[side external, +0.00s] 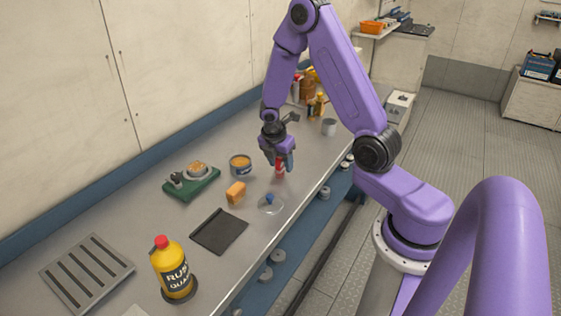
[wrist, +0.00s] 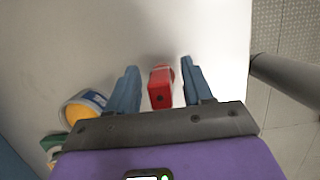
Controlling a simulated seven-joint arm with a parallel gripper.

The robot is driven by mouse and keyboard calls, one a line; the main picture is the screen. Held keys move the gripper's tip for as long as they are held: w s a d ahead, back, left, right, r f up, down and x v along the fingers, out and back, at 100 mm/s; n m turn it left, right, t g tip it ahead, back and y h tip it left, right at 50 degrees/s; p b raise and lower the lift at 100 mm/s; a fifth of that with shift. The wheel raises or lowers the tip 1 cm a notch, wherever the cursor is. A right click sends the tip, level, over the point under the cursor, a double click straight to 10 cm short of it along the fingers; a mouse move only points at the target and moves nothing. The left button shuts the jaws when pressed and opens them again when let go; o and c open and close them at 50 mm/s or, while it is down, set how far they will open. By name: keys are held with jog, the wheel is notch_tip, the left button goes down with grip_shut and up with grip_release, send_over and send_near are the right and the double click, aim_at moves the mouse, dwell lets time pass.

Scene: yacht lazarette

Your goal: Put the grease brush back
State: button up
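A red piece with a small dark hole in its end (wrist: 160,88), possibly the grease brush's handle, lies between my gripper's two blue fingers (wrist: 161,86) in the wrist view. Gaps show on both sides, so my gripper is open around it and not closed on it. In the side view my gripper (side external: 279,160) points down over the bench, with the red piece (side external: 280,169) at its fingertips. Any bristles are hidden. An open tin with orange-yellow contents (side external: 240,165) stands just left of my gripper; it also shows in the wrist view (wrist: 84,108).
The metal bench (side external: 215,260) holds an orange block (side external: 236,192), a clear dish with a blue knob (side external: 270,204), a dark flat plate (side external: 219,231), a green-based item (side external: 192,186) and a yellow bottle (side external: 173,268). A grey cup (side external: 329,127) and several bottles stand behind.

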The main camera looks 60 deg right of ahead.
jog(key=shift+r, duration=0.1)
jog(key=v, duration=1.1)
jog(key=s+a+r+m, duration=0.1)
jog(key=s+a+r, duration=0.2)
jog(key=a, duration=0.4)
jog(key=s+a+r+m+y, duration=0.1)
jog(key=s+a, duration=0.4)
jog(key=s, duration=0.6)
jog(key=s+a+r+m+y, duration=0.1)
jog(key=s+a, duration=0.4)
jog(key=s, duration=0.5)
jog(key=shift+s+a+m+y, duration=0.4)
jog(key=shift+m+y, duration=0.4)
jog(key=shift+m, duration=0.4)
